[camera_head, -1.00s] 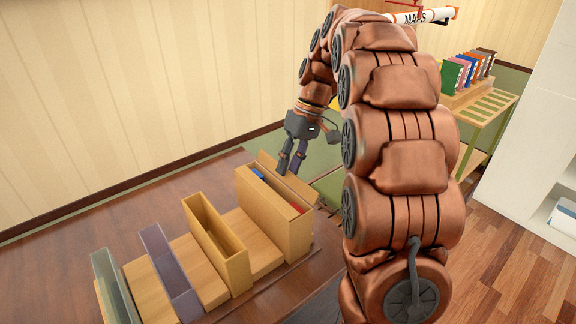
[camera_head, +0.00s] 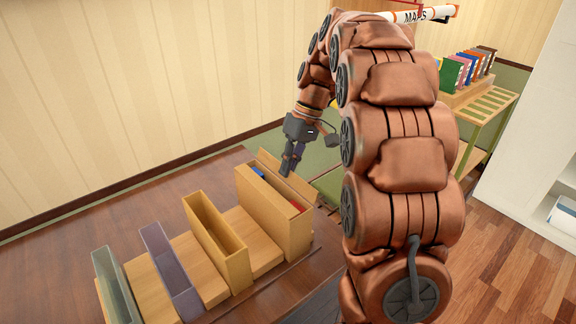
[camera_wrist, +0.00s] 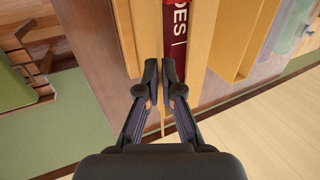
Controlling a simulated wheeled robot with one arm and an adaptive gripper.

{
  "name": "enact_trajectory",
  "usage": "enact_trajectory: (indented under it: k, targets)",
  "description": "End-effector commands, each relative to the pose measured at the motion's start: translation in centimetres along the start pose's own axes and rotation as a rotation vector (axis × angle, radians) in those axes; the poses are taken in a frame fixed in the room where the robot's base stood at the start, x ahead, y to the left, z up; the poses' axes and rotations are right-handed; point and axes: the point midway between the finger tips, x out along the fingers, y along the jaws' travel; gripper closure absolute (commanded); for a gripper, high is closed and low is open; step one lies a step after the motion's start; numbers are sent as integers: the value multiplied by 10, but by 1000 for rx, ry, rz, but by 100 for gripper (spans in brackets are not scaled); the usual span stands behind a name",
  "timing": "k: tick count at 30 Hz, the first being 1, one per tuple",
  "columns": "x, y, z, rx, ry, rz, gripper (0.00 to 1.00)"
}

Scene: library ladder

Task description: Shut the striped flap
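The wooden box (camera_head: 290,232) stands at the right end of the row on the dark table, with blue and red items inside. Its flap (camera_head: 299,184) is a tan board standing open along the far right side; I cannot make out stripes on it. My gripper (camera_head: 288,172) is at the flap's left part, over the box opening. In the wrist view its fingertips (camera_wrist: 162,80) are almost together, with a narrow tan strip visible between them; I cannot tell whether they touch it. A red book (camera_wrist: 178,18) with white letters lies just beyond the fingertips.
An open-topped tan holder (camera_head: 235,262), a purple divider (camera_head: 170,275) and a grey-green divider (camera_head: 115,285) stand left of the box. The table's left part is clear.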

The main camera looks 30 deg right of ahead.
Motion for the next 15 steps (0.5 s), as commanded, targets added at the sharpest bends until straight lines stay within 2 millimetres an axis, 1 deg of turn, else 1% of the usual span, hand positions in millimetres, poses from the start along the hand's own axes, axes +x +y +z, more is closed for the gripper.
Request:
enact_trajectory:
  k: [9,15]
  targets:
    - [1,0,0,0,0,15,100]
    - [3,-3,0,-3,-1,92,100]
